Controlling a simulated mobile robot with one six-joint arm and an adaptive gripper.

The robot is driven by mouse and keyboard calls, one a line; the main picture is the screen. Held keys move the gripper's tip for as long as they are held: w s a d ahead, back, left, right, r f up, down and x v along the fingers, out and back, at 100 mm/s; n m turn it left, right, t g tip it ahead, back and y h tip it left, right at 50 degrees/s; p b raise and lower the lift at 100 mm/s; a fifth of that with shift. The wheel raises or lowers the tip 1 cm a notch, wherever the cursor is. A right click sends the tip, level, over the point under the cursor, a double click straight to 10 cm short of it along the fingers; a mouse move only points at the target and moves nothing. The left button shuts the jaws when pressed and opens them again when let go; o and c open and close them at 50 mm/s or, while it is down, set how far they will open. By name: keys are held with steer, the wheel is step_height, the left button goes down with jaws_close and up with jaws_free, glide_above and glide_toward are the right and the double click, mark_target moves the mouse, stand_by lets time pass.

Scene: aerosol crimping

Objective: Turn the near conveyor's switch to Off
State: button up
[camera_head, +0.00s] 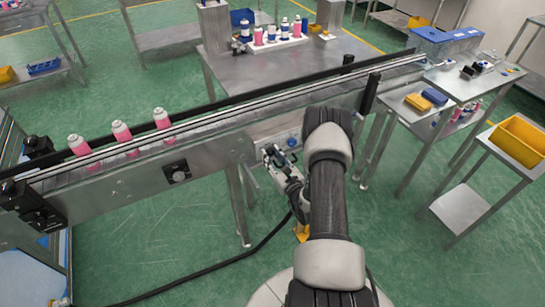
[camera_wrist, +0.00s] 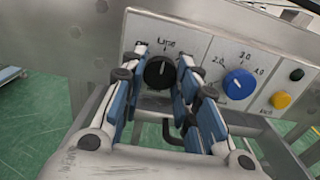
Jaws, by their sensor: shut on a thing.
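The near conveyor (camera_head: 215,140) runs diagonally across the head view. Its control panel (camera_wrist: 215,50) fills the upper right of the wrist view. A black rotary switch (camera_wrist: 159,73) sits on the panel under a label that seems to read "Line"; its white mark points up, leaning slightly right. My gripper (camera_wrist: 164,62) has its blue-padded fingers on both sides of this switch, shut on it. In the head view my gripper (camera_head: 272,158) is at the conveyor's near side, where the switch itself is hidden.
A blue dial (camera_wrist: 239,83) with numbers sits right of the switch, then a black button (camera_wrist: 297,75) and a yellow button (camera_wrist: 281,100). Pink cans (camera_head: 122,132) stand on the conveyor's left part. A dark cable (camera_head: 235,262) lies on the green floor. A small table (camera_head: 463,210) stands right.

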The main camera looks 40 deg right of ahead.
steer(key=shift+n, duration=0.3)
steer(key=n+b, duration=0.1)
steer(key=n, duration=0.3)
steer(key=n+b, duration=0.1)
steer(key=n, duration=0.4)
steer(key=shift+b, duration=0.4)
steer(key=shift+n, duration=0.3)
steer(key=o, duration=1.1)
steer(key=shift+c, duration=0.2)
steer(key=v, duration=1.2)
